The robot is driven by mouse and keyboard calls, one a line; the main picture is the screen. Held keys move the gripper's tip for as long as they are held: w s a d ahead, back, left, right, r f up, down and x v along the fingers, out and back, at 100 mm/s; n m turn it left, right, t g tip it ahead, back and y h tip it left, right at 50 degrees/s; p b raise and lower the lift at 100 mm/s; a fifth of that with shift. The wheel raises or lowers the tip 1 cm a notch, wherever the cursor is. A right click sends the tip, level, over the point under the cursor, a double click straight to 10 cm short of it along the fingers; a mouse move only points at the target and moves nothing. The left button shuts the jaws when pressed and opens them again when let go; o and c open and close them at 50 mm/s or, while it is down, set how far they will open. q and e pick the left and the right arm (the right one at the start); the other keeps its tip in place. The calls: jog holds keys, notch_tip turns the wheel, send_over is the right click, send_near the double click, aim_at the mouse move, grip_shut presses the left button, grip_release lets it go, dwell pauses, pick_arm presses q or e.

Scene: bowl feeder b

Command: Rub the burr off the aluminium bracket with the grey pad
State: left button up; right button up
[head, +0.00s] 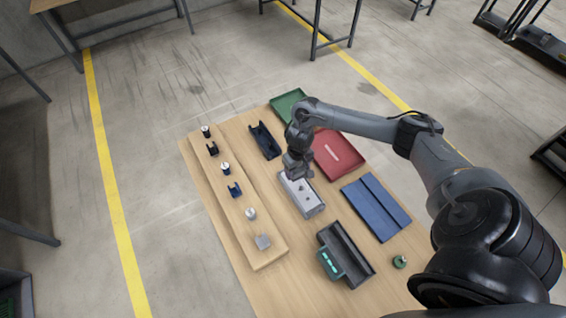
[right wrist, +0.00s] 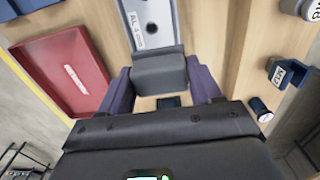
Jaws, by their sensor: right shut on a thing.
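The aluminium bracket (head: 304,200) is a light grey block with dark holes, lying on the wooden table. In the right wrist view the bracket (right wrist: 138,32) carries letters starting "AL". My right gripper (head: 294,172) is over the bracket's far end. It is shut on the grey pad (right wrist: 160,75), which sits between its two dark fingers (right wrist: 160,88). The pad is at the bracket's end in the picture; whether they touch is not clear. I cannot make out the burr. My left gripper is not in view.
A red tray (head: 338,155), a blue tray (head: 375,207) and a green tray (head: 288,104) lie around the bracket. A dark holder (head: 345,255) stands nearer.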

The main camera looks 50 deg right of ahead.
aim_at(302, 177)
jog(key=shift+s+d+f, duration=0.15)
jog(key=shift+s+f, duration=0.45)
jog(key=shift+s, duration=0.1)
jog(key=shift+s+f, duration=0.5)
jog(key=shift+r+p, duration=0.25)
jog(key=shift+p, duration=0.3)
notch_tip(302, 177, down, 2)
jog(key=shift+f+b, duration=0.25)
jog(key=shift+b, duration=0.2)
jog(key=shift+f+b, duration=0.3)
jog(key=shift+f, duration=0.65)
jog(key=shift+p, duration=0.35)
